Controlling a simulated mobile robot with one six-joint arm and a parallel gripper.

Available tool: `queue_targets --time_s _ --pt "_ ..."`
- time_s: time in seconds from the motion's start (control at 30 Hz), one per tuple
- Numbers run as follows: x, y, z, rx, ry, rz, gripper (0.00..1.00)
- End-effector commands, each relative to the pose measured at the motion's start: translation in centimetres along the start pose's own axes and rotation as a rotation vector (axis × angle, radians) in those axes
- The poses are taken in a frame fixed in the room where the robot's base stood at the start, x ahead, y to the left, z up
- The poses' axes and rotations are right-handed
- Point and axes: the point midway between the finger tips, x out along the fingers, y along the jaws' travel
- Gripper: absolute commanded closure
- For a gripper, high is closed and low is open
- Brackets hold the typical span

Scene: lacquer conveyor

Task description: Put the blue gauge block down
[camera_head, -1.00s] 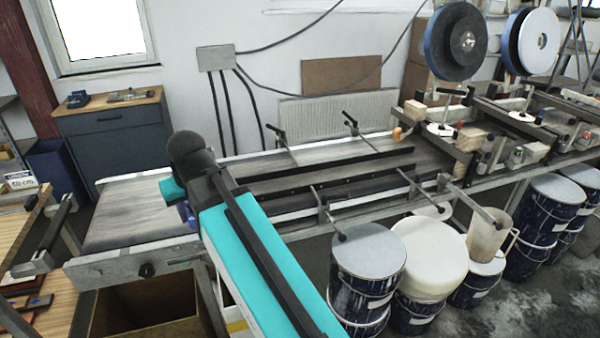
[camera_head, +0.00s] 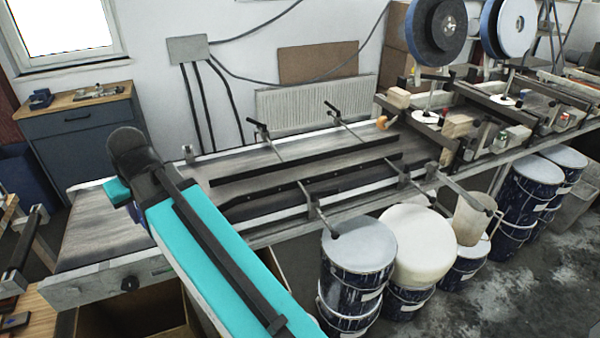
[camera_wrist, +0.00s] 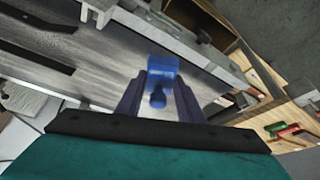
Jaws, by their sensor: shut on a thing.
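The blue gauge block (camera_wrist: 161,72) is between the two dark fingers of my gripper (camera_wrist: 158,88) in the wrist view. My gripper is shut on it, and a rounded blue knob shows on the near side. Behind the block in that view is the grey belt of the conveyor (camera_wrist: 112,62). I cannot tell whether the block touches the belt. In the head view my teal arm reaches over the near left part of the conveyor (camera_head: 95,232), and it mostly hides my gripper and the block.
Two dark guide rails (camera_head: 305,160) run along the belt. Clamped machinery (camera_head: 470,125) stands at its far right. Paint drums (camera_head: 358,255) line the near side. A cardboard box (camera_head: 140,315) is below the belt's left end. The left belt stretch looks clear.

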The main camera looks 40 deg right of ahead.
Motion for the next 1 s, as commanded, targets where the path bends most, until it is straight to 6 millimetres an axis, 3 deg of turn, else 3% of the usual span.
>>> queue_targets --time_s 0.23,0.43,0.67,1.0 --pt "0.1 1.0 -0.5 0.009 0.000 0.004 0.97" --pt "0.5 4.4 -1.8 0.035 -0.003 0.015 0.97" --pt "1.3 11.2 -3.6 0.081 -0.005 0.035 0.97" --pt "2.1 22.6 -4.8 0.156 -0.007 0.066 0.97"
